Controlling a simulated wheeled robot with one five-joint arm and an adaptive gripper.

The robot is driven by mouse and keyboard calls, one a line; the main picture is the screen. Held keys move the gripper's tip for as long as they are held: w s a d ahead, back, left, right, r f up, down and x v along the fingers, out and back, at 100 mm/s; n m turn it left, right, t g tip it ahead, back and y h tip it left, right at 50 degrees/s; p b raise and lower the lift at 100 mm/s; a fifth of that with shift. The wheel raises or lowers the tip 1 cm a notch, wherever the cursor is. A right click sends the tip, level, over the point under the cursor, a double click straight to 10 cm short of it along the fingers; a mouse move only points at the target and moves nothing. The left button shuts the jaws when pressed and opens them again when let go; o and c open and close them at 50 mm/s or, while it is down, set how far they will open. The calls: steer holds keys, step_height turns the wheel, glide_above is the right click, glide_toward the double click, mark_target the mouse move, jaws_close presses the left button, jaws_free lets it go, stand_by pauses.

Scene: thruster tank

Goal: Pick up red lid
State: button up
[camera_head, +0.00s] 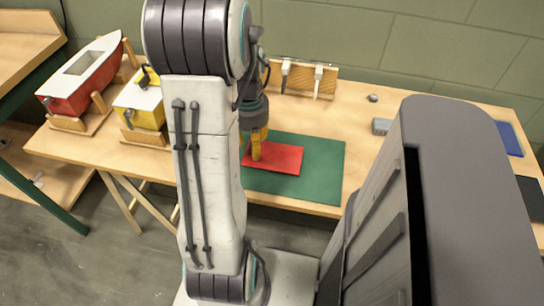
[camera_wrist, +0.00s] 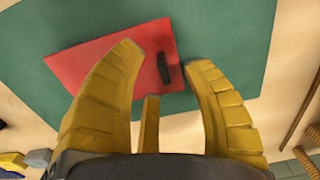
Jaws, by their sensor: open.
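The red lid (camera_head: 285,161) is a flat red rectangle lying on a green mat (camera_head: 323,165) on the wooden table. It also shows in the wrist view (camera_wrist: 90,62), with a short dark handle (camera_wrist: 163,69) near its right edge. My gripper (camera_head: 257,152) points down over the left part of the lid in the head view. In the wrist view my gripper (camera_wrist: 166,56) is open, with its yellow fingers on either side of the handle and nothing between them gripped. Whether the fingertips touch the lid I cannot tell. My arm hides part of the mat's left side.
A red-and-white boat hull (camera_head: 82,75) and a yellow-and-white one (camera_head: 142,104) stand on wooden cradles at the left. A wooden rack (camera_head: 300,82) with white-handled tools stands at the back. A small grey block (camera_head: 382,126) lies right of the mat. A blue tray (camera_head: 510,139) is far right.

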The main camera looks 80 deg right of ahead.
steer(key=shift+f, duration=0.85)
jaws_close()
